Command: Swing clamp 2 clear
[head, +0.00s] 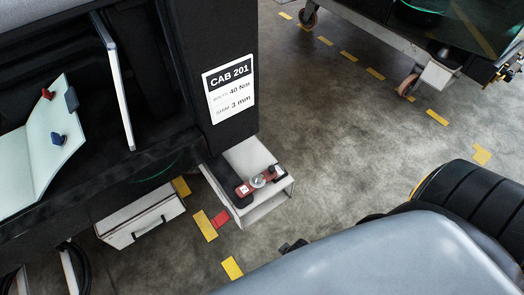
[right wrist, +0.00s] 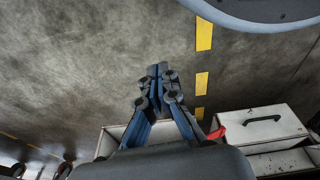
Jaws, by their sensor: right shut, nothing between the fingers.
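A clamp (head: 258,182) with a dull red bar, a round metal knob and a black grip lies across the top of a white bracket box (head: 262,208) below the cab corner. A small pale tag (head: 243,190) sits on it; I cannot read its number. A red piece (head: 220,218) projects beside the box, and a red piece also shows in the right wrist view (right wrist: 217,133). My right gripper (right wrist: 158,72) is shut and empty, in front of a white box edge (right wrist: 115,132). The clamp is not seen there. My left gripper is not in view.
The dark cab corner carries a CAB 201 sign (head: 230,88). A white case (head: 140,222) with a black handle lies left of the bracket box. An open pale folder (head: 40,145) is at far left. A wheeled trolley (head: 440,70) stands at upper right. Open floor lies between.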

